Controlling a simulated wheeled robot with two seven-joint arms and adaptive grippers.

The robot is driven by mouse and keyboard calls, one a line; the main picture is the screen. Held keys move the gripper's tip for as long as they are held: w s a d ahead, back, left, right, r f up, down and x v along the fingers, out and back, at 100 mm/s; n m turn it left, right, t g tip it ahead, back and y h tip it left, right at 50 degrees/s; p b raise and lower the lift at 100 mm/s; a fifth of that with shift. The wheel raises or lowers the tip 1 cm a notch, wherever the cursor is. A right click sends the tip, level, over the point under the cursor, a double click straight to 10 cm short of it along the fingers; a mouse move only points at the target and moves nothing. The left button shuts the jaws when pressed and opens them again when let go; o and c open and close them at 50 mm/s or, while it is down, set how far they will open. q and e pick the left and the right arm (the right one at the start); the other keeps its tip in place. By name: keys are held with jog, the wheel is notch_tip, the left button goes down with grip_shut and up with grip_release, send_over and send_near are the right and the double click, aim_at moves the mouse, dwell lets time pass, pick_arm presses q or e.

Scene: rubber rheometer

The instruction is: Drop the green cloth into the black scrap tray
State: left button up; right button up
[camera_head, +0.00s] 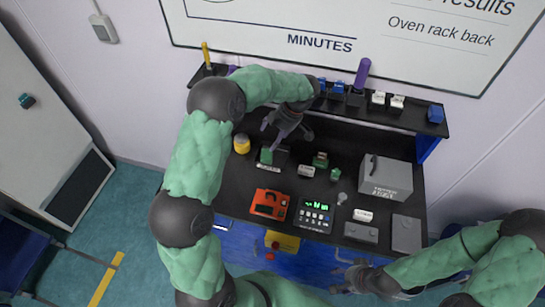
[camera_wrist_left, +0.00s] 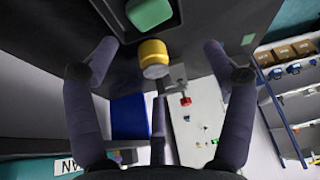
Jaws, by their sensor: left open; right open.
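The green cloth (camera_head: 266,156) appears as a small folded green piece at the black scrap tray (camera_head: 282,157), behind a white label. In the left wrist view the green cloth (camera_wrist_left: 149,12) lies within the dark tray's walls (camera_wrist_left: 180,10), cut off by the top edge. My left gripper (camera_head: 284,140) is open above and just behind the tray, with nothing between its fingers. Its spread fingers (camera_wrist_left: 158,58) also show in the left wrist view. My right gripper (camera_head: 343,279) is open and empty by the bench's front edge.
A yellow-capped jar (camera_head: 241,144) stands left of the tray. Other small green pieces (camera_head: 320,160) lie to its right. An orange-red device (camera_head: 269,204), a keypad unit (camera_head: 315,215) and a grey box (camera_head: 386,178) occupy the bench. A shelf (camera_head: 420,118) with small items runs behind.

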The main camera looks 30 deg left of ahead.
pick_arm(q)
jog(key=v, duration=0.8)
jog(key=shift+s, duration=0.1)
